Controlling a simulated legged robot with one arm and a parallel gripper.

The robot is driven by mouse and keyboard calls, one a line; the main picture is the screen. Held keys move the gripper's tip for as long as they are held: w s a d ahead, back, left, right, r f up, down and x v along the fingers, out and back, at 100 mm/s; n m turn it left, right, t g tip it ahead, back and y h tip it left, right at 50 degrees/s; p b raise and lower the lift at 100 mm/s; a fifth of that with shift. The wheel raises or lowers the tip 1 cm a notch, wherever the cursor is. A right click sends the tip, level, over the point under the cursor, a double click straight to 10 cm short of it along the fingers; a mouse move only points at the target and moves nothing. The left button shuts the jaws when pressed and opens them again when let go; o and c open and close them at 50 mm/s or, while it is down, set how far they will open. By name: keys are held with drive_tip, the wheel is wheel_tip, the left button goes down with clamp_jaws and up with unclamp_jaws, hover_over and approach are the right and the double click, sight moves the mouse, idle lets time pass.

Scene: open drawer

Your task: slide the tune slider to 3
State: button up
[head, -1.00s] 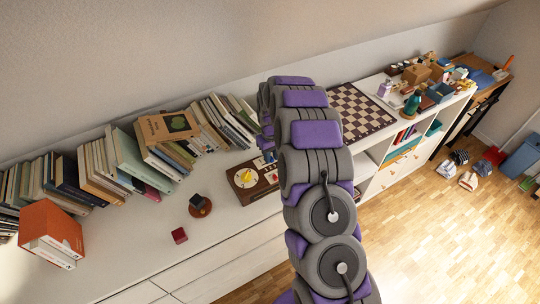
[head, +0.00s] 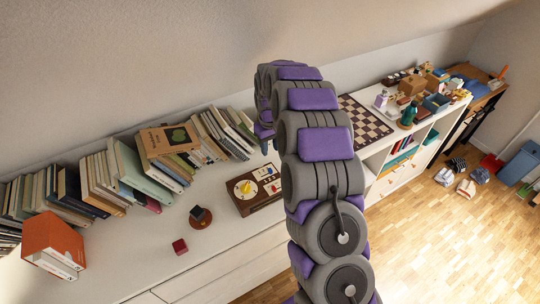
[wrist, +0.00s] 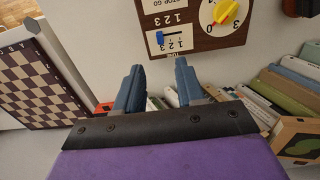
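The control box (head: 257,190) lies on the white cabinet top, brown with white panels and a yellow dial. In the wrist view the box (wrist: 198,42) is at the top. Its blue tune slider (wrist: 159,38) sits at the left end of a short dark slot, above a row of numerals and the word TUNE. A yellow dial (wrist: 221,12) with a red pointer is to its right. My gripper (wrist: 158,67) is open and empty, its two blue fingers apart below the slider in the picture, not visibly touching it. In the head view my arm hides much of the gripper.
Books (head: 150,165) lean along the wall. A chessboard (head: 366,122) lies to the right of the box. A small red cube (head: 180,246) and a dark cube on a round base (head: 200,217) are to the left.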

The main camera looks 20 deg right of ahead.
wheel_tip(320, 180, up, 6)
drive_tip(key=shift+p, duration=0.4)
drive_tip(key=s+a+r, duration=0.2)
drive_tip(key=s+r, duration=0.4)
drive_tip(key=s, duration=0.5)
drive_tip(key=s+a+r, duration=0.2)
drive_tip(key=s+r, duration=0.3)
drive_tip(key=s, duration=0.5)
drive_tip(key=s+m+g, duration=0.1)
drive_tip(key=s+m, duration=0.2)
drive_tip(key=s, duration=2.2)
drive_tip(key=shift+f+g, duration=0.3)
drive_tip(key=shift+g, duration=0.1)
